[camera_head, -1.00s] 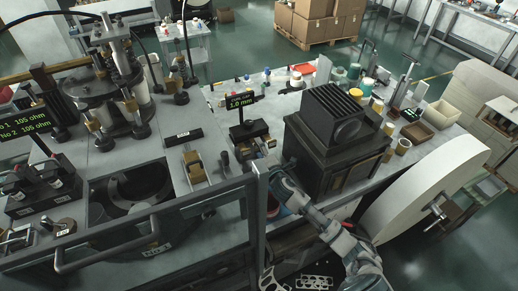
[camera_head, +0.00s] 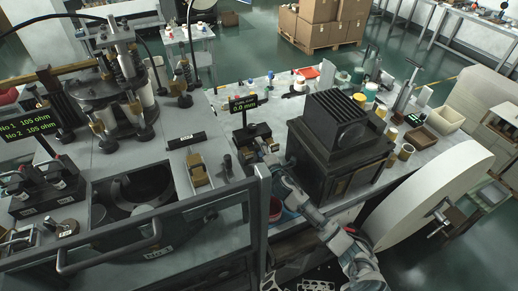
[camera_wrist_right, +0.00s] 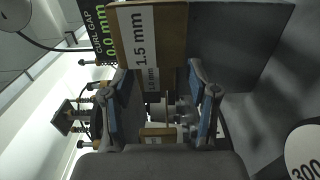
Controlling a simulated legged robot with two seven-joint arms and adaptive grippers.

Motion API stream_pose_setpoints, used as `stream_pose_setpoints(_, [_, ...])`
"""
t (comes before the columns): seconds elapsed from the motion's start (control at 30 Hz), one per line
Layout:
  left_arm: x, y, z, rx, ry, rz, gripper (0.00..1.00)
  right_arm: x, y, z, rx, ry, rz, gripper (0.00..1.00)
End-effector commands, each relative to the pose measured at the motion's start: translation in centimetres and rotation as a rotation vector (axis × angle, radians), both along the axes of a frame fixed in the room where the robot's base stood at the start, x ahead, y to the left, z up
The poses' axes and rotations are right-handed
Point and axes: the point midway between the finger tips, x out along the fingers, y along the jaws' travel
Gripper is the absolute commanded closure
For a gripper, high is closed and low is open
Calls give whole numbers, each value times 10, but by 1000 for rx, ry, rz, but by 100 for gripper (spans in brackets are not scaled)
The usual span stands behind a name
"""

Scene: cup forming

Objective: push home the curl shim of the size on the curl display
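The curl display (camera_head: 243,103) stands on a short post on the bench and reads 0.0 mm. It also shows at the top left of the right wrist view (camera_wrist_right: 104,35), as "CURL GAP 0.0 mm". My right gripper (camera_head: 268,151) is beside the display's base. In the right wrist view my right gripper (camera_wrist_right: 162,85) has its two blue-padded fingers apart. A tan block labelled 1.5 mm (camera_wrist_right: 144,38) is beyond the fingertips. A smaller label reading 1.0 mm (camera_wrist_right: 152,80) shows between the fingers. I cannot tell whether either finger touches a shim. My left gripper is out of view.
A black finned housing (camera_head: 338,145) stands close right of my right gripper. A dark rail (camera_head: 215,205) runs along the bench front. A brass-topped fixture (camera_head: 198,171) is left of the display. A large pale disc (camera_head: 430,195) is at the right.

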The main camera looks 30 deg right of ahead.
Motion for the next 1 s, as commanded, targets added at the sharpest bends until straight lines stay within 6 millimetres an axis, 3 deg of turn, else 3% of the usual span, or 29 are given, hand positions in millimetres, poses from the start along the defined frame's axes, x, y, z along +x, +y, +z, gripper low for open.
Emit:
stream_pose_setpoints(0.37, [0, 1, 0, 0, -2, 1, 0, -7, 2, 1, 0, -3, 3, 35])
stream_pose_setpoints(0.8, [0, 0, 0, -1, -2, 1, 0, -94, 5, -1, 1, 0, 3, 35])
stream_pose_setpoints(1.0, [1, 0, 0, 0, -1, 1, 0, -115, 5, -1, 3, 1, 2, 35])
